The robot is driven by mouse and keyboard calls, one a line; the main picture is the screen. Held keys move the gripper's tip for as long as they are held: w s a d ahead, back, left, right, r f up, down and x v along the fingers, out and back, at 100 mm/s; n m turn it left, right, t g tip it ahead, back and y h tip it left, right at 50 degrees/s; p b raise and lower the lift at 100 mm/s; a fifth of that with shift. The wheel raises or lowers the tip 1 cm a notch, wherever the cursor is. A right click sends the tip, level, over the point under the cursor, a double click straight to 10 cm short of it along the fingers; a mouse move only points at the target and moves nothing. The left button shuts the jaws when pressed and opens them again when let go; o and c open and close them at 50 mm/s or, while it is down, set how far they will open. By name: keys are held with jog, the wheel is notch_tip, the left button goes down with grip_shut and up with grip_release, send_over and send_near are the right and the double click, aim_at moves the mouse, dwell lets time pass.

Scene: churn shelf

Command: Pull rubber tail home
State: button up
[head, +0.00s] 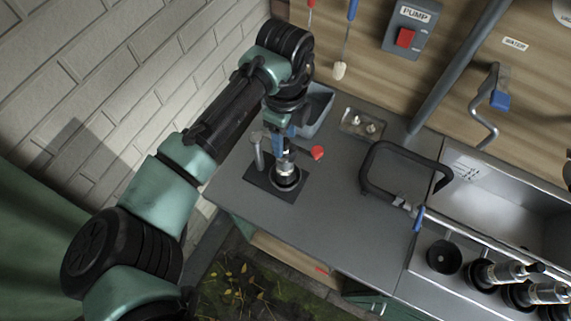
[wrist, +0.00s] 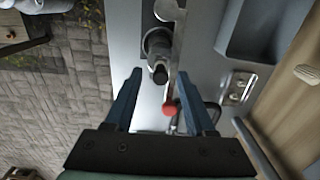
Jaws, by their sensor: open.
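An upright dark and silver cup-like piece (head: 286,182) stands on a dark plate (head: 262,187) on the grey bench. In the wrist view its dark narrow end (wrist: 159,72), which looks like the rubber tail, points up between my fingertips. My gripper (head: 283,136) is above it, pointing down, with its blue fingers spread. In the wrist view my gripper (wrist: 160,74) is open, with a gap on both sides of the dark end. I cannot tell how far below the fingertips it is. The lower part of the piece is partly hidden.
A grey post (head: 258,152) stands left of the piece and a red knob (head: 317,153) right of it. A blue-grey bin (head: 318,112), a small metal tray (head: 362,124) and a black looped frame (head: 369,181) stand nearby. Similar cups (head: 502,272) lie by the sink. The bench front is clear.

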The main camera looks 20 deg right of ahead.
jog(key=shift+r+p, duration=2.35)
jog(key=shift+r, duration=0.75)
jog(key=w+d+r+n+t+h+b, duration=0.1)
jog(key=w+d+r+n+t+h, duration=0.2)
jog(key=d+r, duration=0.45)
jog(key=w+d+r+n+t+h+b, duration=0.1)
jog(key=w+d+r+t+h, duration=0.2)
jog(key=d+r, duration=0.45)
notch_tip(320, 180, up, 13)
jog(key=n+t+h, duration=0.4)
jog(key=t, duration=0.1)
jog(key=s+a+r+n+t+b, duration=0.2)
jog(key=a+r+n+t, duration=0.6)
jog(key=a+r, duration=0.55)
jog(key=s+a+r+n+t+y, duration=0.4)
jog(key=a+n+y, duration=0.1)
jog(key=a+n, duration=0.1)
jog(key=s+a+r+n+t+y+b, duration=0.1)
jog(key=s+a+r+n+t+y, duration=0.3)
jog(key=a, duration=0.5)
jog(key=shift+s+a+r+n+y, duration=0.3)
jog(key=shift+s+r+n+y, duration=0.25)
jog(key=shift+n, duration=0.65)
